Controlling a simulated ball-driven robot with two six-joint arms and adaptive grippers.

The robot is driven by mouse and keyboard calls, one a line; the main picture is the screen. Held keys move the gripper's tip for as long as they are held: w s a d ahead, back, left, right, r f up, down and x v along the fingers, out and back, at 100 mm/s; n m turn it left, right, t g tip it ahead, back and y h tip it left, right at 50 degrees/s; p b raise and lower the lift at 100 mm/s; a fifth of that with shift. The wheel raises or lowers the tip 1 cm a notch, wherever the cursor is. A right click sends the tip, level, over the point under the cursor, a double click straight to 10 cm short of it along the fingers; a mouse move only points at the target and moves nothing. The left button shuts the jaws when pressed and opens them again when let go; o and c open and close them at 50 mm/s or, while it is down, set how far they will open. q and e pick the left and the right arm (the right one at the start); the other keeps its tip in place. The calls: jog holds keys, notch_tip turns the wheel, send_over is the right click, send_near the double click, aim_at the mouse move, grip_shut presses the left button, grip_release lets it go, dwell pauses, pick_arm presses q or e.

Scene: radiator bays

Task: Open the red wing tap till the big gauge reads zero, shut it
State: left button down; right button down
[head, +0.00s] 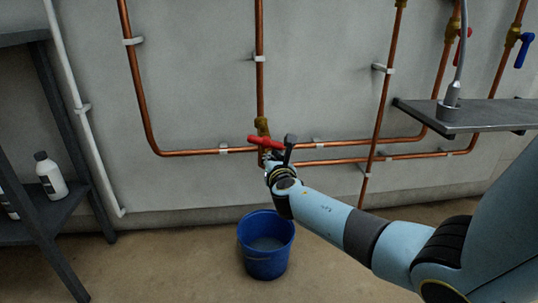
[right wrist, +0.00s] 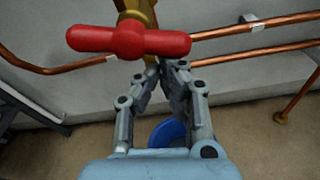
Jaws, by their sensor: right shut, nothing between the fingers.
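The red wing tap (head: 266,142) sits on a brass valve body (head: 262,125) on a vertical copper pipe. Its wings lie roughly level, across the pipe. It also shows large at the top of the right wrist view (right wrist: 128,40). My right gripper (head: 274,160) is shut and empty, just below and in front of the tap. In the right wrist view its fingertips (right wrist: 160,68) meet below the tap's right wing, seemingly not gripping it; whether they touch is unclear. A blue bucket (head: 265,262) stands on the floor underneath. The big gauge and my left gripper are not in view.
Copper pipes (head: 200,152) run along the wall around the tap. A red-handled valve (head: 463,32) and a blue-handled valve (head: 523,50) are at upper right, above a grey shelf (head: 480,115). A dark rack (head: 68,205) with a white bottle (head: 50,177) stands left.

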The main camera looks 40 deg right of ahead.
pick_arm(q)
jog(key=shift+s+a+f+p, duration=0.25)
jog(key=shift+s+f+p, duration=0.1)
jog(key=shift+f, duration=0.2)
pick_arm(e)
jog(key=shift+s+d+r+n, duration=0.25)
jog(key=shift+d+n, duration=0.1)
jog(key=shift+n, duration=0.15)
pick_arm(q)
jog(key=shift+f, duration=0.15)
